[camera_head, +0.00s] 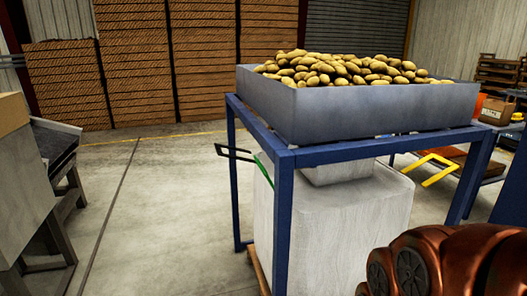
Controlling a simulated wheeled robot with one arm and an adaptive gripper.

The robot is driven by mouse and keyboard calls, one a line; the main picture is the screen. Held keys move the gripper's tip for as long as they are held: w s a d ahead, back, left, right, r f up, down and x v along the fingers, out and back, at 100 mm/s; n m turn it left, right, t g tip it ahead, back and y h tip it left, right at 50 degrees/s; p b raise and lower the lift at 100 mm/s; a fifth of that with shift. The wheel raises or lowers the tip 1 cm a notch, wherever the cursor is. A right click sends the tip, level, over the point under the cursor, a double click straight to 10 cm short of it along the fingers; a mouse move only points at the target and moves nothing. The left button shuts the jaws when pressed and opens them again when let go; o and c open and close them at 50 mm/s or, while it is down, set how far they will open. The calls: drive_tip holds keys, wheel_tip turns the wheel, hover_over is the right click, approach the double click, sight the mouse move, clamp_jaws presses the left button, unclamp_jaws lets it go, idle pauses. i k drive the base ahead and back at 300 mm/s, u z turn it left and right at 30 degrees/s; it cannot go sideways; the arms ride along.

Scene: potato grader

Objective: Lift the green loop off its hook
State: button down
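A green strip (263,170), which looks like part of the green loop, shows at the left of the blue stand. It slants down to the right and passes behind the near blue post, so the rest of it is hidden. A flat black loop (234,153) sticks out to the left just beside its upper end; I cannot tell whether they touch. I cannot make out the green loop's hook. A yellow loop (432,166) juts out at the stand's right side. My gripper is not in view; a copper-coloured link of my arm fills the bottom right corner.
The blue stand (283,220) carries a grey hopper (385,112) heaped with potatoes (340,70). A pale sack-like block (345,235) stands beneath it. Stacked wooden crates (133,60) line the back. Grey machinery (25,180) stands at the left, with clear floor between.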

sight(265, 171)
drive_tip(key=i, duration=1)
drive_tip(key=u, duration=1.75)
